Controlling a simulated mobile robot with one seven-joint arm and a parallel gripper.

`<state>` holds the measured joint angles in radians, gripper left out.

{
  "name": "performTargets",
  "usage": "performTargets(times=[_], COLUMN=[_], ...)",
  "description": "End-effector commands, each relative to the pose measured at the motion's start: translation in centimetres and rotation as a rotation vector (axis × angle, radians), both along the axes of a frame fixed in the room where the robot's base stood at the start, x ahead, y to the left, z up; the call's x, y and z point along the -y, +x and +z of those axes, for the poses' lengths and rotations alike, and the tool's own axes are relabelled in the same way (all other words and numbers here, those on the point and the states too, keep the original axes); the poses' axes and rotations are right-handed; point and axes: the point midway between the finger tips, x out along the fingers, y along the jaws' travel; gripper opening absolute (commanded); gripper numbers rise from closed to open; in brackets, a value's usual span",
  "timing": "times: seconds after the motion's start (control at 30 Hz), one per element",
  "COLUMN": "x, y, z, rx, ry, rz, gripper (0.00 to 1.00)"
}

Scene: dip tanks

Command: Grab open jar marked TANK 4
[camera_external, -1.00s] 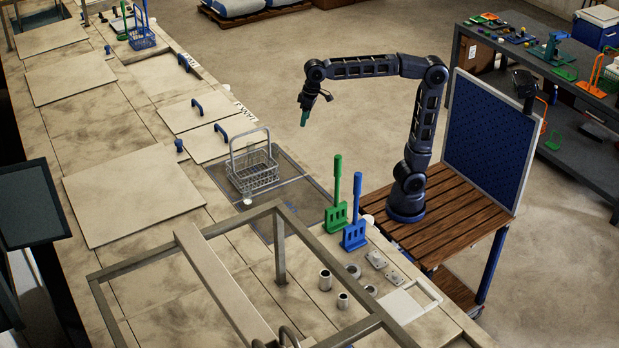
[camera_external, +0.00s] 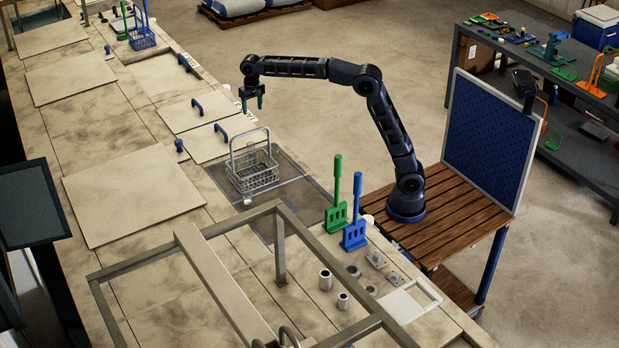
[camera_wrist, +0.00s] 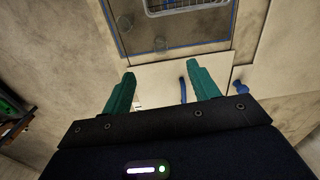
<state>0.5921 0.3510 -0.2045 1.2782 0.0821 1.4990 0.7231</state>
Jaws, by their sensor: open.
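My gripper (camera_external: 253,105) is open and empty, held up above the counter's right edge with its green fingers pointing down. In the wrist view the two fingers (camera_wrist: 160,92) are spread apart with nothing between them. No jar label is readable.
The grey wire basket (camera_external: 252,178) stands on the dark recessed panel. Lids with blue handles (camera_external: 221,133) lie behind it. A green paddle (camera_external: 337,200) and a blue paddle (camera_external: 355,220) stand upright nearer the front. A metal frame (camera_external: 280,245) rises over the front counter.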

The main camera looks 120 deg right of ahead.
Motion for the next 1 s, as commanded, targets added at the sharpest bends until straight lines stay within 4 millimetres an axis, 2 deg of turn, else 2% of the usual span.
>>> performTargets(times=[0.1,0.37,0.57,0.9,1.0], x=[1.6,3.9,3.7,3.7,3.7], y=[0.0,0.1,0.0,0.0,0.1], z=[-0.7,-1.8,-4.9,-11.7,-12.9], rx=[-0.009,-0.024,-0.025,-0.025,-0.024], ry=[0.002,0.007,0.009,0.008,0.007], rz=[-0.033,-0.084,-0.083,-0.082,-0.081], gripper=[0.6,0.6,0.6,0.6,0.6])
